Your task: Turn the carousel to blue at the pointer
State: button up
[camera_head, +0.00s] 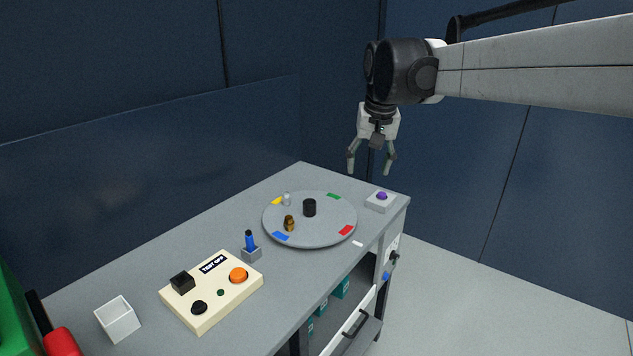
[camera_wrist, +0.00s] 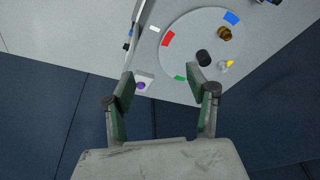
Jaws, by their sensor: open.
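The carousel (camera_head: 280,216) is a round grey disc on the table, also in the wrist view (camera_wrist: 190,65). A black knob (camera_head: 309,208) stands at its middle. Its rim has a blue patch (camera_head: 281,236) at front left, red (camera_head: 345,230) at front right, green (camera_head: 333,196) at back right and yellow (camera_head: 277,201) at back left. A small white mark (camera_head: 358,243), possibly the pointer, lies on the table just off the rim, closest to red. My gripper (camera_head: 368,172) is open and empty, pointing down, raised above the table's far right end, apart from the carousel.
A brass piece (camera_head: 289,223) and a small pale cylinder (camera_head: 287,199) stand on the disc. A grey box with a purple button (camera_head: 382,196) sits right of it. A blue-handled item (camera_head: 250,242), cream control box (camera_head: 212,291) and white cup (camera_head: 118,320) stand at left.

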jog(key=w+a+f+g+p, duration=0.1)
jog(key=w+a+p, duration=0.15)
jog(key=w, duration=0.35)
jog(key=w+a+p, duration=0.1)
jog(key=w+a, duration=0.3)
jog(key=w, duration=0.1)
jog(key=g+p, duration=0.2)
jog(key=p, duration=0.2)
send_over(310, 201)
notch_tip(310, 201, down, 8)
jog(key=shift+h, duration=0.3)
notch_tip(310, 201, down, 14)
jog(key=shift+r+p, duration=0.1)
jog(key=shift+p, duration=0.5)
grip_shut()
